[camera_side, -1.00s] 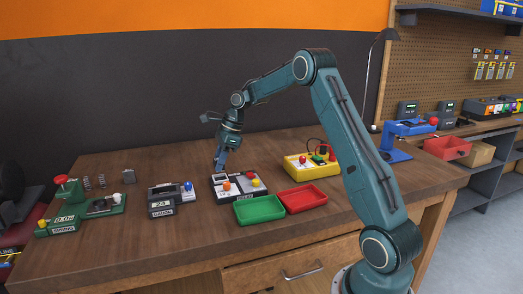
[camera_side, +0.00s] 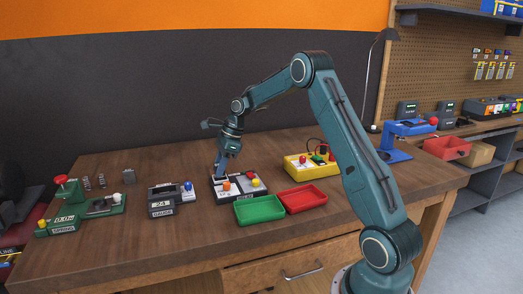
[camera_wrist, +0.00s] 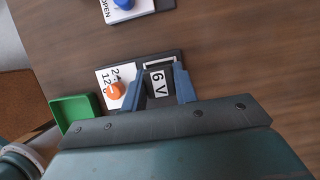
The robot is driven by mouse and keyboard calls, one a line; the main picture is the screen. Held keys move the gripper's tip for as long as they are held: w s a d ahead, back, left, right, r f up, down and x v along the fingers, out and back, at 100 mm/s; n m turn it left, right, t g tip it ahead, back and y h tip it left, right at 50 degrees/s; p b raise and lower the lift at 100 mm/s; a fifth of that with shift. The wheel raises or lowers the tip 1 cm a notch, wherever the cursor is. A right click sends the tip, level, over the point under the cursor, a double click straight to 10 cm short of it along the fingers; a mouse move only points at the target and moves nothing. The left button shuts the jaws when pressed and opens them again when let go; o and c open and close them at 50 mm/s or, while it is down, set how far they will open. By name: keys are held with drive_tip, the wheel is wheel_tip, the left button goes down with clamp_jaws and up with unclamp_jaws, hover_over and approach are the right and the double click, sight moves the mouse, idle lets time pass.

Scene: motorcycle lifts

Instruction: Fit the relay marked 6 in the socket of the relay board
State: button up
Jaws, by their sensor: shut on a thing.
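My gripper (camera_wrist: 160,88) is shut on a relay (camera_wrist: 157,82) whose pale face reads "6 V"; a blue finger stands on each side. In the side view my gripper (camera_side: 220,170) points down at the back left part of the relay board (camera_side: 238,196). The board also shows in the wrist view (camera_wrist: 139,68), with an orange knob (camera_wrist: 115,91) and number marks left of the relay. A dark, pale-rimmed recess shows just beyond the relay. The relay's underside is hidden, so I cannot tell whether it sits in the socket.
A gauge unit (camera_side: 162,208) and a green spring device (camera_side: 63,220) are at left. Bare table lies in front.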

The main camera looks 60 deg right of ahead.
drive_tip(key=shift+f, duration=0.5)
idle(0.5)
drive_tip(key=o, duration=1)
drive_tip(key=shift+o, duration=0.2)
drive_tip(key=o, duration=0.4)
drive_tip(key=shift+r, duration=4)
